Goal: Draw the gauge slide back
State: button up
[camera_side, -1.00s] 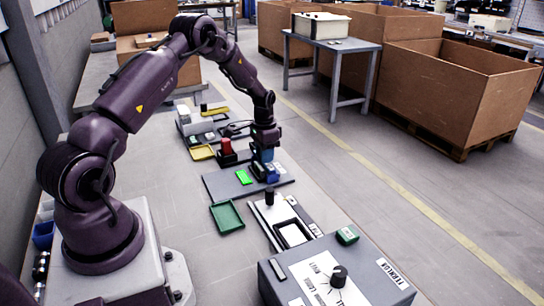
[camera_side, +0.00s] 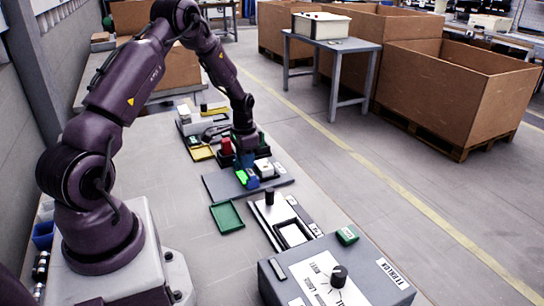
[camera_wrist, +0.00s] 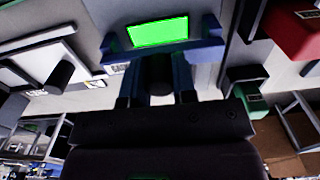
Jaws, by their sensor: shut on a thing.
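The gauge is a grey plate (camera_side: 218,187) with a bright green display (camera_side: 242,176), also seen at the top of the wrist view (camera_wrist: 158,32). A blue slide (camera_side: 252,182) sits on the plate right beside the display. In the wrist view the blue slide (camera_wrist: 190,52) spans just below the display, with a dark round knob (camera_wrist: 160,72) behind it. My gripper (camera_side: 246,162) is down at the slide. In the wrist view my gripper (camera_wrist: 160,90) has its blue fingers either side of the knob, shut on it. The fingertip contact is partly hidden.
A white block (camera_side: 263,166) stands just right of my gripper. A red block (camera_side: 226,146) and a yellow tray (camera_side: 202,153) lie behind. A green tray (camera_side: 227,216) and a black-knobbed fixture (camera_side: 270,197) are nearer. The bench's left side is bare.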

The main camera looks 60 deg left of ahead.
jog(key=shift+s+f, duration=0.2)
jog(key=shift+s, duration=3.9)
jog(key=o, duration=1)
jog(key=shift+d, duration=0.15)
jog(key=shift+w+d, duration=0.1)
jog(key=shift+w, duration=0.15)
jog(key=shift+r, duration=0.2)
notch_tip(320, 180, up, 7)
jog(key=shift+a, duration=0.25)
